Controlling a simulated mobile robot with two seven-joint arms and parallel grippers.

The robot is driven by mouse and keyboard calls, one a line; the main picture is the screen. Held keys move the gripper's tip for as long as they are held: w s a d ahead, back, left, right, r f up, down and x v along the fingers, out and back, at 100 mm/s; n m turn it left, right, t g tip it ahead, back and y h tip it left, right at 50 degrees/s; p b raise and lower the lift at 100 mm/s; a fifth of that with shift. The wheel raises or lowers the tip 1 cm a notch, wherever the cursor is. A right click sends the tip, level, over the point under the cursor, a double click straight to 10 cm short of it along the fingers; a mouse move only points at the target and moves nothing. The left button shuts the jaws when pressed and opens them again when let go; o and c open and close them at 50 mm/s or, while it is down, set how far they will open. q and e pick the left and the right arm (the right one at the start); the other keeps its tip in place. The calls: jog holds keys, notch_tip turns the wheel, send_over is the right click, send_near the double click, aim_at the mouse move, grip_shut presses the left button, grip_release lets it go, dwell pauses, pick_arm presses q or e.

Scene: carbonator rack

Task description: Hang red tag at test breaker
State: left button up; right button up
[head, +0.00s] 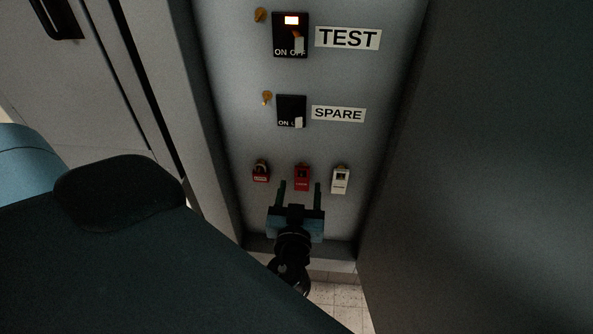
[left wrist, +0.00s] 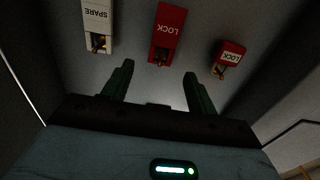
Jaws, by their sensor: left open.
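The test breaker (head: 283,36) is a black switch at the top of the grey panel, beside a TEST label (head: 347,38). Its lamp glows orange-red and its handle sits on the OFF side. A brass peg (head: 260,15) is left of it. The red tag (head: 302,171) hangs in the middle of the lower row; it also shows in the left wrist view (left wrist: 168,27), reading LOCK. My left gripper (head: 300,188) is open and empty just below the tag, its fingers (left wrist: 157,72) either side of the tag's line, apparently not touching it. My right gripper is out of view.
A red padlock-like lock (head: 261,174) hangs left of the tag and a white SPARE tag (head: 340,181) hangs right, both close by. The spare breaker (head: 291,110) with a brass peg (head: 267,98) is above. Cabinet side walls (head: 480,160) flank the panel.

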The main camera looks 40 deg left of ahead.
aim_at(302, 176)
pick_arm(q)
jog(key=x, duration=0.3)
jog(key=shift+w+a+r+p, duration=0.1)
jog(key=shift+w+r+p, duration=0.05)
jog(key=shift+w+p, duration=0.15)
jog(key=shift+w+a, duration=0.3)
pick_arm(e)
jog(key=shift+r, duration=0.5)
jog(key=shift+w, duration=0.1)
pick_arm(q)
jog(key=c, duration=1.1)
jog(key=shift+o, duration=0.2)
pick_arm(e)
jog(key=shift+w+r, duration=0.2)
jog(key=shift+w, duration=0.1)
pick_arm(q)
jog(key=shift+r, duration=0.45)
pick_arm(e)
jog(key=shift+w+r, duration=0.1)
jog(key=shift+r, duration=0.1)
pick_arm(q)
jog(key=shift+s+d, duration=0.3)
jog(key=shift+s, duration=0.1)
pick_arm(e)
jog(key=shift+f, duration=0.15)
pick_arm(q)
jog(key=shift+v, duration=0.9)
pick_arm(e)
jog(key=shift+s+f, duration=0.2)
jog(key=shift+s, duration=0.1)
